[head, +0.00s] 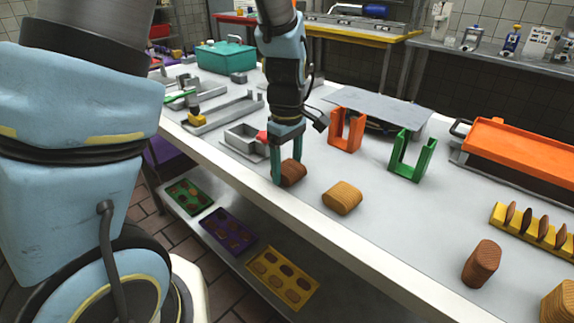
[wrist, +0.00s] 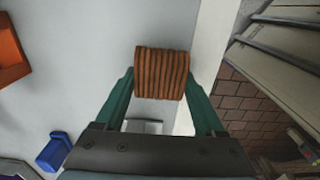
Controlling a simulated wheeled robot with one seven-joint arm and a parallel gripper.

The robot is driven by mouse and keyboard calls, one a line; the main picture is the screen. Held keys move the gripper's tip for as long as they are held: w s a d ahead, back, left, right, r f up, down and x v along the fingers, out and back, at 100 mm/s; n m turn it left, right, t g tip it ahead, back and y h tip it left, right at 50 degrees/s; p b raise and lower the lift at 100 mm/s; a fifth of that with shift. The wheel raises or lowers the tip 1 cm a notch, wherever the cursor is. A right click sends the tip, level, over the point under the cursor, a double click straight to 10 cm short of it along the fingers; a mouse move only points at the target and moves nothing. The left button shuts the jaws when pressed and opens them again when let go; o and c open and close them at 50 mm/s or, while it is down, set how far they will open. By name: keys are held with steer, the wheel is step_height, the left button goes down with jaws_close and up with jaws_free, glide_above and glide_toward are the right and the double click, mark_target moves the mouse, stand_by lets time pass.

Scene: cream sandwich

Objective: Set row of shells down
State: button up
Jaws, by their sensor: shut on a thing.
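My gripper (head: 289,173) is shut on a row of brown shells (head: 294,172), seen between its green fingers near the front edge of the table (head: 330,262). In the wrist view the row (wrist: 162,73) lies across the fingertips of my gripper (wrist: 162,90), its ridged edges side by side. In the head view its underside is close to the table top; I cannot tell whether it touches. A lighter tan row of shells (head: 342,197) lies on the table just to the right. A darker brown row (head: 482,263) stands farther right.
An orange holder (head: 346,131) and a green holder (head: 424,157) stand behind. A yellow rack (head: 532,228) with several brown shells is at the right. A grey box (head: 244,143) is left of my gripper. Trays, one yellow (head: 283,279), lie on the shelf below.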

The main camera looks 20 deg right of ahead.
mark_target(287, 165)
steer(key=shift+f, duration=0.2)
steer(key=o, duration=1.3)
steer(key=shift+o, duration=0.2)
steer(key=shift+r, duration=0.1)
step_height(287, 165, up, 12)
steer(key=a+f+m, duration=0.3)
steer(key=a, duration=0.9)
steer(key=a+f+m+t, duration=0.1)
steer(key=a+f+m, duration=0.2)
steer(key=a, duration=1)
steer(key=shift+w+f+m+t, duration=0.15)
steer(key=shift+w+m+t, duration=0.15)
steer(key=shift+w+m, duration=0.2)
